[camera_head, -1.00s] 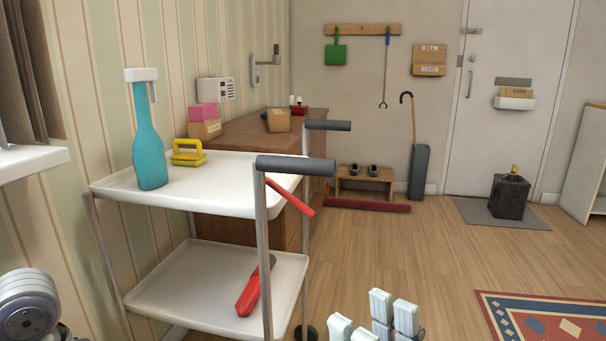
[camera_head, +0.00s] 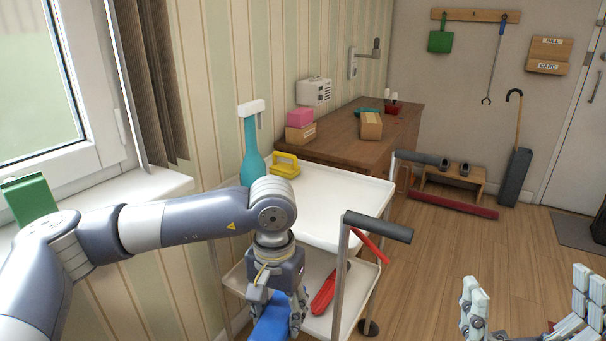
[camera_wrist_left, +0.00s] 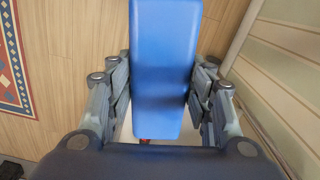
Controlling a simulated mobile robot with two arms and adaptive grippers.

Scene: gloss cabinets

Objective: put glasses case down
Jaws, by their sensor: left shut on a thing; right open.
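A blue glasses case (camera_head: 272,326) is held in my left gripper (camera_head: 277,316), in front of the white two-tier trolley (camera_head: 327,205). In the left wrist view the long blue case (camera_wrist_left: 165,60) lies between the two finger pairs of my left gripper (camera_wrist_left: 163,95), which is shut on it. The lower end of the case is cut off in the head view, and I cannot tell whether it touches anything. My right gripper (camera_head: 527,310) is at the lower right, open and empty above the wooden floor.
The trolley's top tray carries a teal bottle (camera_head: 252,155) and a yellow-handled item (camera_head: 285,166); its front is clear. A red tool (camera_head: 324,293) lies on the lower tray. Trolley handles (camera_head: 378,226) stick out right. A green object (camera_head: 30,197) stands on the windowsill (camera_head: 125,192).

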